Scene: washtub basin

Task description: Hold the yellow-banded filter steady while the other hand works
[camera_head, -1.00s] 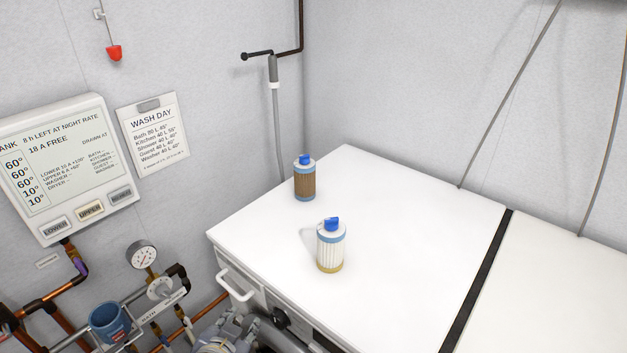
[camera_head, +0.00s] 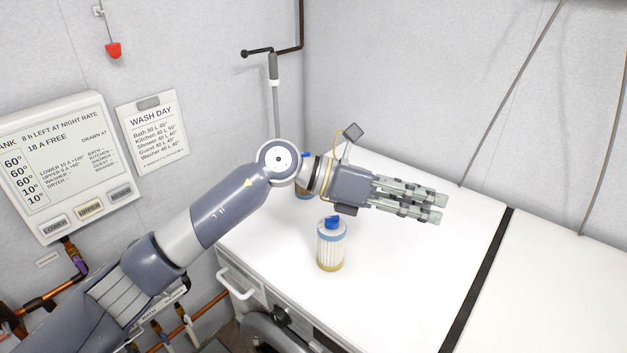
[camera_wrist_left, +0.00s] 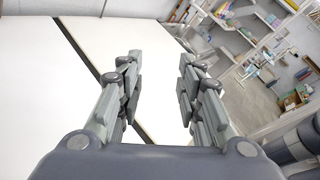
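The yellow-banded filter (camera_head: 330,248) stands upright on the white worktop. It has a white pleated body, a blue top and a yellow band at its base. My left gripper (camera_head: 442,208) reaches over the worktop, beyond and to the right of the filter, pointing right and not touching it. In the left wrist view the fingers of my left gripper (camera_wrist_left: 158,95) are apart with nothing between them. A brown filter (camera_head: 303,193) stands farther back, mostly hidden behind my left arm. My right gripper is not in view.
The white worktop (camera_head: 400,290) is clear to the right, up to a black strip (camera_head: 476,280). A white handle (camera_head: 235,284) is on the front below the worktop edge. Pipes run along the wall at lower left. In the left wrist view, shelves (camera_wrist_left: 245,25) stand at upper right.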

